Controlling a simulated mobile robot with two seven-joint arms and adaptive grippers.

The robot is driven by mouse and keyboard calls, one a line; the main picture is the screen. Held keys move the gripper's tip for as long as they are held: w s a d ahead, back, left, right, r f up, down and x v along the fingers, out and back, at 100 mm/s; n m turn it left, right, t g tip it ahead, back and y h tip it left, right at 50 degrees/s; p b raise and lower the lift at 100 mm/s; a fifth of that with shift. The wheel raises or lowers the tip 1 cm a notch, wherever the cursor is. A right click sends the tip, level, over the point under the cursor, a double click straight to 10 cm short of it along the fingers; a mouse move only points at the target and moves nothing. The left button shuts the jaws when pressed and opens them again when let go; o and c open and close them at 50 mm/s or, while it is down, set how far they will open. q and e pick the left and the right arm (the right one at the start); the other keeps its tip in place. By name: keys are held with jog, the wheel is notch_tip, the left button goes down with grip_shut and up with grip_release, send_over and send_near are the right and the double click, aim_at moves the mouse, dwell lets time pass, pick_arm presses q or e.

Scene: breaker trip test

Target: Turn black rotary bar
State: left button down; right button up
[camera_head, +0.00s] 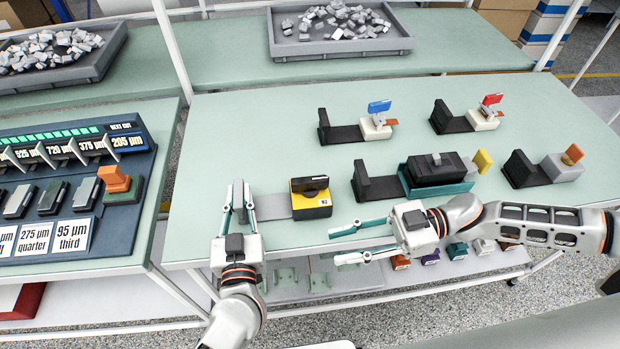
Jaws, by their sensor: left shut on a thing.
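A yellow-and-black block (311,200) sits on the near part of the table, with a black bar (309,183) along its top. A flat grey strip (273,207) runs left from the block toward my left gripper. My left gripper (239,197) points away from me at the strip's left end, its fingers closed around a grey upright piece there; the fingers partly hide it. My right gripper (343,244) comes in from the right, its fingers spread and empty. It is in front of and to the right of the yellow block, apart from it.
A black-and-teal unit (437,172) with a yellow tab stands right of the block. Other fixtures with a blue tab (379,106), red tab (492,99) and orange tab (572,154) stand around it. A labelled panel (75,190) is at left. The table's back-left area is clear.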

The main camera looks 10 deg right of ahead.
jog(key=w+r+g, duration=0.1)
jog(key=w+r, duration=0.4)
jog(key=r, duration=0.2)
jog(key=t+h, duration=0.2)
jog(key=h, duration=0.1)
send_near(314, 178)
jog(key=x, duration=1.1)
jog(key=shift+s, duration=0.1)
grip_shut()
